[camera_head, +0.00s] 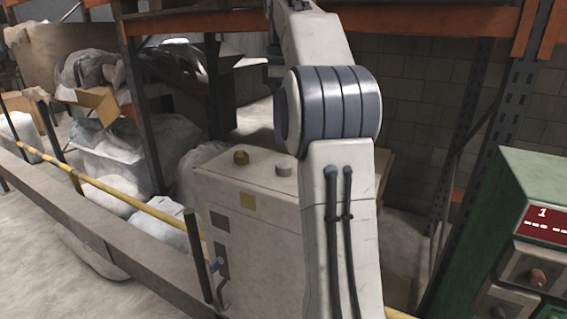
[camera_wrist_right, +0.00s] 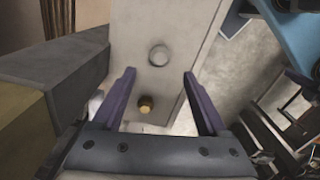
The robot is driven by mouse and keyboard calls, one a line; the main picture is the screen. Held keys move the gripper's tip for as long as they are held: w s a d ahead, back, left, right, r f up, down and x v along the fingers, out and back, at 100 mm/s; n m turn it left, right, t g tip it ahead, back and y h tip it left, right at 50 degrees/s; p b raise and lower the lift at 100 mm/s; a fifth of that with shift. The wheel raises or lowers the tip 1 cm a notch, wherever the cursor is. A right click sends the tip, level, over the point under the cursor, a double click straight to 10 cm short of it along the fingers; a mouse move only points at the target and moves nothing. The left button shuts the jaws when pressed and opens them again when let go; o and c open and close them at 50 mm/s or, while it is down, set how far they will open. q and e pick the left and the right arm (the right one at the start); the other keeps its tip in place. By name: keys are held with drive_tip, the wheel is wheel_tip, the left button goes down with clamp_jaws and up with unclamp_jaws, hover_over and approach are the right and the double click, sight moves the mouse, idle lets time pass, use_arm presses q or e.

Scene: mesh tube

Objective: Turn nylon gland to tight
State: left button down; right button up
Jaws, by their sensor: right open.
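The nylon gland is a small round grey cap (camera_head: 284,170) on top of a beige box (camera_head: 240,240). A brass gland (camera_head: 241,157) sits beside it, to its left in the head view. In the right wrist view the grey gland (camera_wrist_right: 158,55) lies just beyond the fingertips, roughly midway between their lines. The brass gland (camera_wrist_right: 146,103) shows lower, between the fingers in the picture. My right gripper (camera_wrist_right: 159,73) is open and empty above the box top. In the head view my right arm hides the box's right part, and that gripper does not show. My left gripper is not in view.
A yellow rail (camera_head: 155,212) and a grey beam (camera_head: 100,235) run along the left. A green machine with a red display (camera_head: 548,222) stands at the right. Orange shelving (camera_head: 420,30) and wrapped bags (camera_head: 120,150) are behind.

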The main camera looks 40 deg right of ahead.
sight(284, 162)
wheel_tip(284, 162, down, 8)
drive_tip(key=shift+f+b, duration=0.25)
drive_tip(key=shift+b, duration=0.55)
clamp_jaws()
